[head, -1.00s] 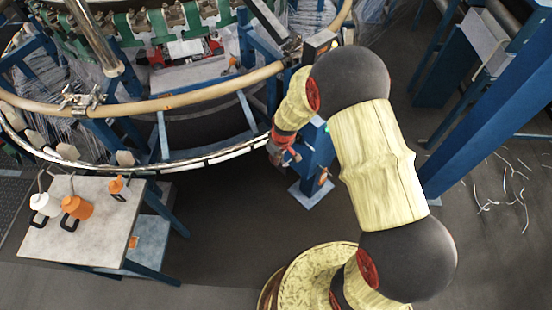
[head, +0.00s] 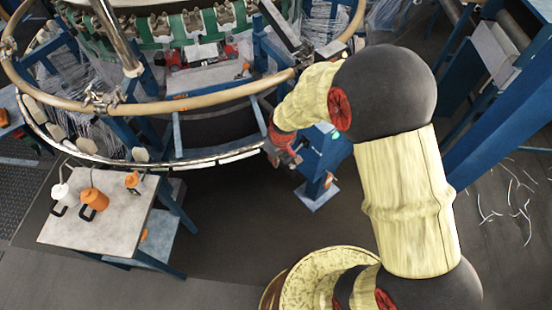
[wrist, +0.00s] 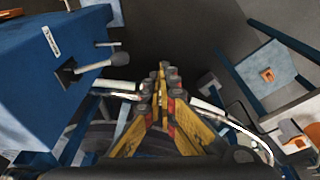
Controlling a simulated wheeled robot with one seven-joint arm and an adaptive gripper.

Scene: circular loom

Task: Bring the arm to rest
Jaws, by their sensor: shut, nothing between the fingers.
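My gripper (head: 284,158) is in the middle of the head view, at the end of my bent yellow-and-black arm. It is in front of the loom's lower rim, close to a blue post. In the wrist view my gripper (wrist: 162,88) points away from the camera, its yellow, red and grey fingers together with nothing between them. Its fingertips look clear of any surface.
The circular loom (head: 190,101) fills the back left with its wooden ring. A blue box (wrist: 50,75) is close at left in the wrist view. Open floor lies below.

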